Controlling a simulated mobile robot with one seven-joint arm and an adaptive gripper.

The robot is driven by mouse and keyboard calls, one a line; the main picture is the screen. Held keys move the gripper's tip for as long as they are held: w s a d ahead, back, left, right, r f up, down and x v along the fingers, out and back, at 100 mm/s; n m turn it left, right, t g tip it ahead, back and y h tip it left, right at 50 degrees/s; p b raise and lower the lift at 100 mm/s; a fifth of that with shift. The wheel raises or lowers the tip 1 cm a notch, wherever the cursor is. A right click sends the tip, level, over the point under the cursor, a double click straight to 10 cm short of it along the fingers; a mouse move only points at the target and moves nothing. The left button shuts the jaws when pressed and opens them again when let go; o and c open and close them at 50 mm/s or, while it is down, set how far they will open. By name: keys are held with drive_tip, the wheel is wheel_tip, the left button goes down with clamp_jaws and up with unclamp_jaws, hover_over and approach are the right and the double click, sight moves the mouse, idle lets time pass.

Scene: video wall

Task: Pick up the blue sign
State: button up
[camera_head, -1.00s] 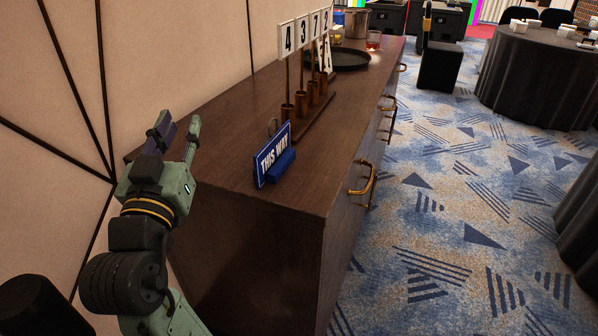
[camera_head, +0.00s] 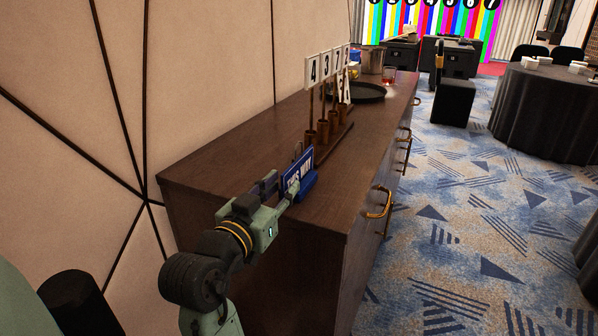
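The blue sign (camera_head: 306,181) with white "THIS WAY" lettering stands upright on its blue base near the front end of the dark wooden sideboard (camera_head: 240,147). My gripper (camera_head: 281,187) is at the sign's near left side, over the sideboard's front end. Its fingers point toward the sign, and one finger overlaps the lower left of the sign in the picture. The fingers look apart, with a gap between them. I cannot tell whether a finger touches the sign. Part of the lettering is hidden.
A black round tray (camera_head: 368,93) and a glass (camera_head: 389,74) are further back. The panelled wall (camera_head: 215,60) is at the left; carpet (camera_head: 450,190) is open at the right.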

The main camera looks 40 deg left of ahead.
sight(291, 178)
drive_tip(key=p+x, duration=0.1)
drive_tip(key=x, duration=0.3)
drive_tip(key=shift+w+d, duration=0.1)
drive_tip(key=shift+w, duration=0.15)
drive_tip(key=shift+c, duration=0.2)
clamp_jaws()
